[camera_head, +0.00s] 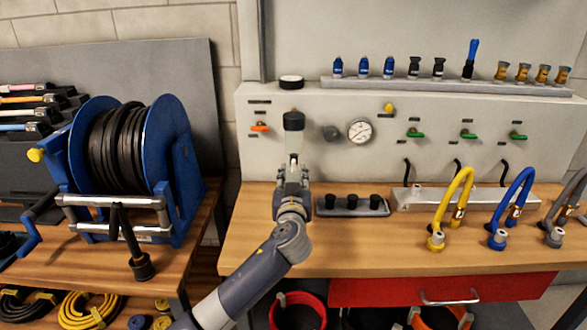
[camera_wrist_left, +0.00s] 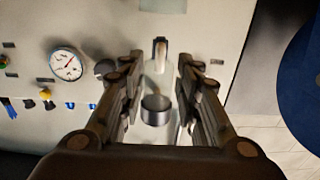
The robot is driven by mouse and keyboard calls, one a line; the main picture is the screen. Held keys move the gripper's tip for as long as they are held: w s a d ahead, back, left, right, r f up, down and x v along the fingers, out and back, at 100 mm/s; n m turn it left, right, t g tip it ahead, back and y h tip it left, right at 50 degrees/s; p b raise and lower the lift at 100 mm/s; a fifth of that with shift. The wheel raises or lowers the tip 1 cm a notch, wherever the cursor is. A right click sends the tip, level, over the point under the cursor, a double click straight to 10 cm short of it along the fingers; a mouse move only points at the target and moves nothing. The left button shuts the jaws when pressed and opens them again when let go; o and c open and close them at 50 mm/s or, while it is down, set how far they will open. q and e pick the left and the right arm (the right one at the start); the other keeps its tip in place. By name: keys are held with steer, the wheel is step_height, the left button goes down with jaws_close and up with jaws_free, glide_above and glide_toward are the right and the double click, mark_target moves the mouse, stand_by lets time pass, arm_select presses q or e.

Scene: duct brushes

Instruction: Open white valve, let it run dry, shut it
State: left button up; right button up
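A filter unit with a black top (camera_head: 293,121) and a clear bowl hangs on the front of the pale panel. A small white part (camera_head: 293,159), which looks like the white valve, shows below the bowl. My left gripper (camera_head: 292,172) is right at this part, seen from behind. In the left wrist view, my left gripper (camera_wrist_left: 158,85) has its fingers apart on either side of the clear bowl and a dark-ringed round part (camera_wrist_left: 156,110). A pale upright piece (camera_wrist_left: 160,52) shows beyond. I cannot tell the valve's position or any liquid. My right gripper is not in view.
The panel carries an orange valve (camera_head: 260,127), a gauge (camera_head: 360,131) and several green valves (camera_head: 414,133). A blue hose reel (camera_head: 125,160) stands left. A black-knobbed block (camera_head: 352,207) sits on the bench (camera_head: 350,250) close right of the gripper.

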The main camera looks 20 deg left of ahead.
mark_target(294, 166)
arm_select(q)
steer(key=shift+x, duration=2)
jaws_close()
